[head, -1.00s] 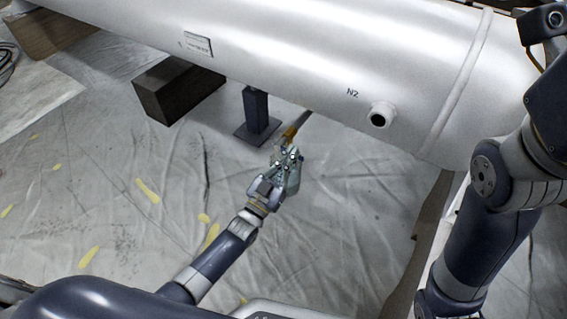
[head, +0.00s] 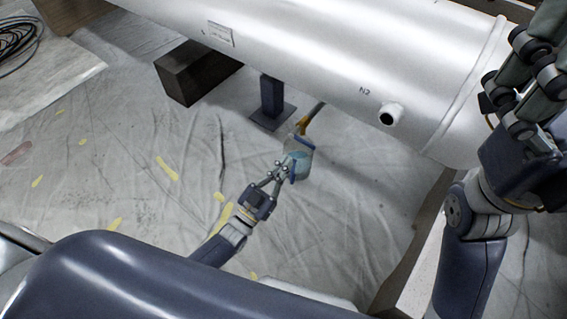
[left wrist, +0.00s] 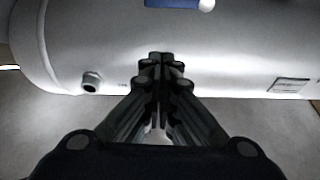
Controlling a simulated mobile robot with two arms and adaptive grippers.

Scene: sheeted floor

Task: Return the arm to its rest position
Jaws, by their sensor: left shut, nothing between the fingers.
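My left gripper (head: 284,166) is low in the middle of the head view, over the sheeted floor. Its fingers are together with nothing between them, as the left wrist view (left wrist: 160,60) also shows. A translucent bluish container (head: 301,160) with blue parts appears just beyond the fingertips; the head view does not settle whether they touch. My right gripper (head: 535,70) is at the upper right edge, fingers pointing up and partly cut off; its opening is unclear.
A large silver tank (head: 310,40) with a nozzle marked N2 (head: 392,114) spans the back. A dark block (head: 195,72) and a post (head: 272,98) stand under it. An orange-brown tool-like thing (head: 305,122) is beside the container. The sheeted floor (head: 130,160) at left is open, with yellow marks.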

